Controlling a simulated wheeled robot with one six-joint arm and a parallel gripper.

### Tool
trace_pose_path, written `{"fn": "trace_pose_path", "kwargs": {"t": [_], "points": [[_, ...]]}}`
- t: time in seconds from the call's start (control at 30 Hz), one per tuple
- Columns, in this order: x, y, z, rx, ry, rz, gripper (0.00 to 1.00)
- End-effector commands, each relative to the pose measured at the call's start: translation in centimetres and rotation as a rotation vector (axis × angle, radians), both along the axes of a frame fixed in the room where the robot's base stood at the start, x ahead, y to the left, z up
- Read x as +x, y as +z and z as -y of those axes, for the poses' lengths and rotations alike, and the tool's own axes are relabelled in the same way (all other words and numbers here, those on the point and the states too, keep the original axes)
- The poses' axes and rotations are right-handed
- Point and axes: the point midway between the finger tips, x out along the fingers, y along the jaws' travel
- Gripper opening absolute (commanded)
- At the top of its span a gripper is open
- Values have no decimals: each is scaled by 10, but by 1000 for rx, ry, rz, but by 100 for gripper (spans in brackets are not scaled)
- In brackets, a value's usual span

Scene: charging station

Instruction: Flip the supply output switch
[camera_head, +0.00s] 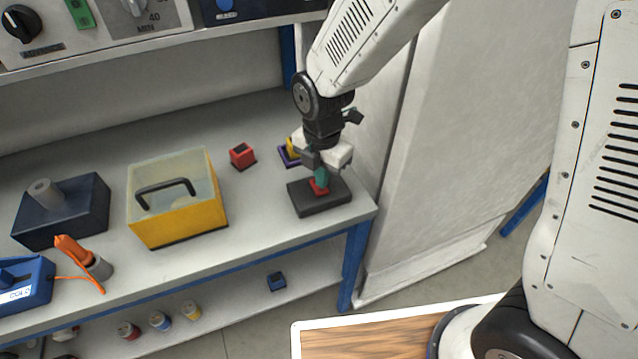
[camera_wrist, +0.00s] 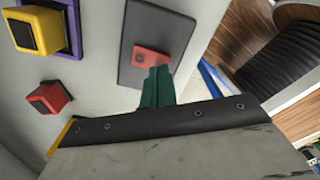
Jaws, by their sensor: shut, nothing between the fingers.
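My gripper (camera_head: 320,177) points down over the right end of the bench. Its teal fingers are shut with nothing between them. Right below the fingertips is a small red block (camera_head: 319,190) on a dark grey base plate (camera_head: 336,197). In the wrist view the teal fingertips (camera_wrist: 157,84) lie at the edge of the red block (camera_wrist: 150,54) on the dark plate (camera_wrist: 172,34); I cannot tell whether they touch it. No label marks this block as the supply output switch. Part of a dark panel with a blue knob (camera_head: 224,5) shows on the upper shelf.
A red cube (camera_head: 243,156) and a yellow block on a purple base (camera_head: 285,156) stand close by. A yellow box with a black handle (camera_head: 180,221), a dark block (camera_head: 62,222) and an orange-handled tool (camera_head: 72,250) are to the left. A white cabinet (camera_head: 465,130) bounds the right side.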

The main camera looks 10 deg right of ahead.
Motion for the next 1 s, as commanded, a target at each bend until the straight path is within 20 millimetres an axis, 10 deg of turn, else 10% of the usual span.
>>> {"fn": "trace_pose_path", "kwargs": {"t": [1.0], "points": [[0, -7, 0, -1, 0, -1, 0]]}}
